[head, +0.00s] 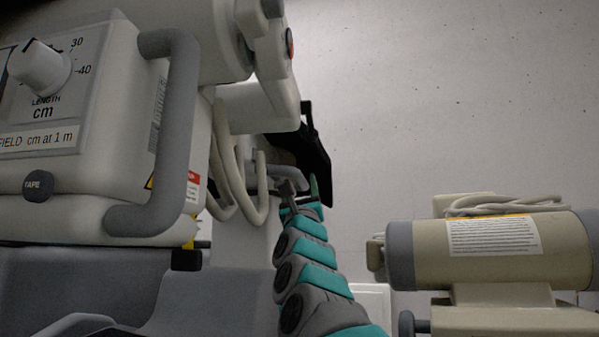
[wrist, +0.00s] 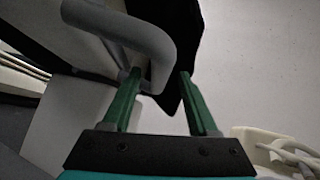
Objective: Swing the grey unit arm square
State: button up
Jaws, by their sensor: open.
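The pale unit (head: 90,215) with a dial and a grey side handle (head: 180,110) fills the left of the head view. Behind it, a smaller grey curved handle (head: 288,172) sits by a black panel (head: 315,150). My gripper (head: 299,183) is open at this smaller handle. In the wrist view, a grey curved handle (wrist: 150,35) comes down between my green fingers (wrist: 160,76), close to the left fingertip. The black panel (wrist: 180,30) lies behind it. I cannot tell whether the fingers touch the handle. Which part is the unit arm is not clear.
Pale looped cables (head: 232,180) hang just left of my gripper. A beige cylinder unit (head: 430,255) with a white label and coiled cable stands at the right. A plain speckled wall (head: 450,100) is behind. The space above the cylinder is clear.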

jog(key=shift+w+a+r+p, duration=0.1)
jog(key=shift+w+r+p, duration=0.4)
jog(key=shift+r, duration=0.35)
jog(key=shift+w, duration=0.3)
jog(key=shift+r, duration=0.1)
grip_shut()
dwell(0.6)
